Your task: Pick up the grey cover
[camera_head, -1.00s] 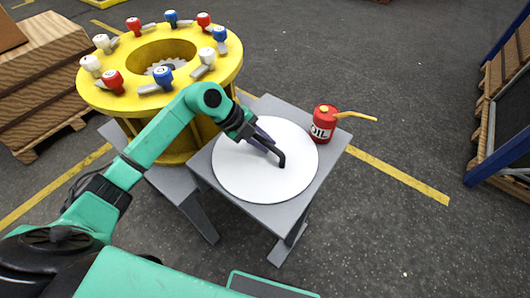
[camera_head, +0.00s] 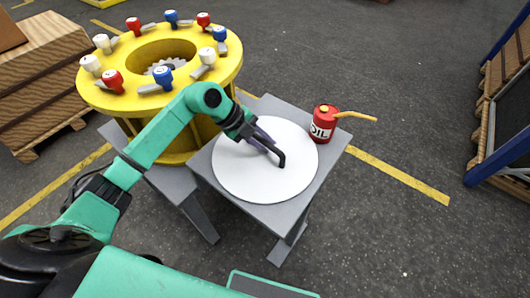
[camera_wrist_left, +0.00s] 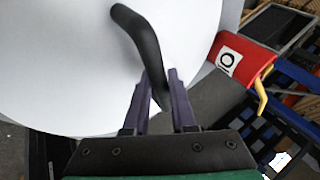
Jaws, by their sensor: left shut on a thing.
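The grey cover (camera_head: 240,178) is a pale, nearly white round disc with a black bent handle (camera_head: 281,161). It lies flat on the small grey table in the head view. My left gripper (camera_head: 265,145) is over the disc and shut on the handle. In the left wrist view the dark fingers (camera_wrist_left: 160,88) are on both sides of the handle (camera_wrist_left: 139,33), and the disc (camera_wrist_left: 60,65) fills the upper left. Whether the disc is lifted at all cannot be told. My right gripper is not in view.
A yellow ring stand (camera_head: 233,67) with several red, white and blue knobbed pieces stands behind my left arm. A red oil can (camera_head: 322,127) is on the table (camera_head: 270,212), close to the disc's right edge. Wooden crates (camera_head: 45,70) stand at the left. Open floor lies to the right.

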